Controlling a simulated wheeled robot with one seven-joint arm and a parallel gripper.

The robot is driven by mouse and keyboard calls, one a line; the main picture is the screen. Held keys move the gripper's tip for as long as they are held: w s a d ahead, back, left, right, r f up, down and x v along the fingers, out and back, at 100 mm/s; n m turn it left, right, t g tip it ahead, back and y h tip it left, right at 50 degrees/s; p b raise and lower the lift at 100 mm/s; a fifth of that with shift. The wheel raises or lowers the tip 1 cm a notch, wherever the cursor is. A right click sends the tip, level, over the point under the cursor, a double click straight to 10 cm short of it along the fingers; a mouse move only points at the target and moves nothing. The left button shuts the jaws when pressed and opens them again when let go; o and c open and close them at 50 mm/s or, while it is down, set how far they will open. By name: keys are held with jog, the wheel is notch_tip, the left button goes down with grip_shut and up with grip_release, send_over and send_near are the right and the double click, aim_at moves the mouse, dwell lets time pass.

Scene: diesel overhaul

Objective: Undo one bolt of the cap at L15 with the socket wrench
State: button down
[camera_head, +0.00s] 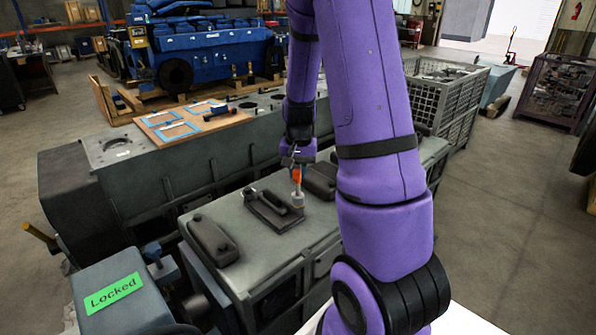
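My gripper (298,158) hangs at the end of my purple arm, above the grey engine block in the middle of the picture. It appears shut on the socket wrench (297,176), an upright tool with an orange section and a pale socket end. The socket end stands over the right end of the middle dark cap (272,210), where a bolt head is hidden. Whether the socket touches is too small to tell. A bolt (249,192) shows at this cap's left end. Other dark caps lie to the left (213,240) and right (320,180). No L15 label is readable.
The block's flat top (285,255) is clear around the caps. A wooden board with blue-framed parts (180,130) lies behind. A box with a green "Locked" sign (113,294) stands front left. A grey mesh crate (440,95) stands behind my arm. Right-hand floor is open.

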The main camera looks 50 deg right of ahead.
jog(key=shift+r, duration=0.2)
jog(key=shift+r, duration=1.6)
jog(key=shift+r, duration=3)
jog(key=s+a, duration=0.3)
jog(key=s, duration=0.3)
jog(key=shift+s, duration=0.2)
